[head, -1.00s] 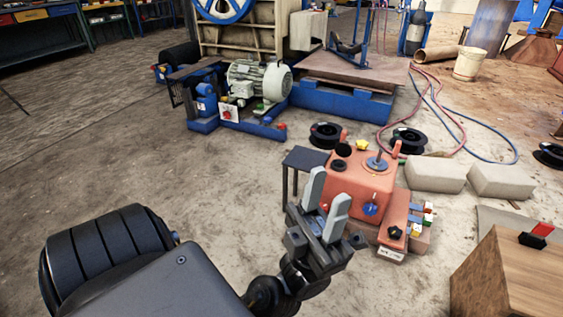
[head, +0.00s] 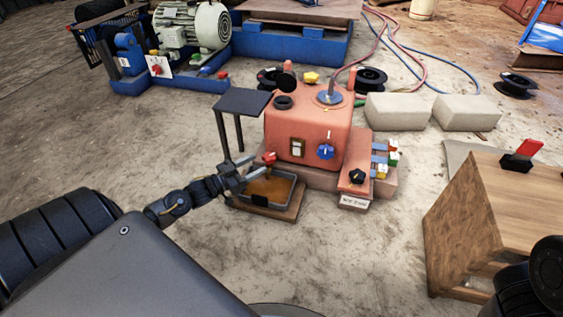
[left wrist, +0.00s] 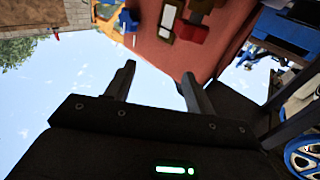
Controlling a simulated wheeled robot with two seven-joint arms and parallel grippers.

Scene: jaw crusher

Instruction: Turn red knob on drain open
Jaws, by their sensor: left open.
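The red knob (head: 269,158) sits low on the left front side of the orange-red box (head: 310,130), above a grey tray of brown liquid (head: 268,188). My left gripper (head: 243,176) is open and empty, just left of and slightly below the knob, its fingers pointing toward it. The gap between fingertips and knob is small, and I cannot tell whether they touch. In the left wrist view the open fingers (left wrist: 160,82) stand apart, with a red part (left wrist: 192,31), likely the knob, ahead of them against the box. My right gripper is not in view.
A small dark table (head: 243,102) stands just above my left gripper. A wooden crate (head: 480,215) stands at right. The floor at front is clear.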

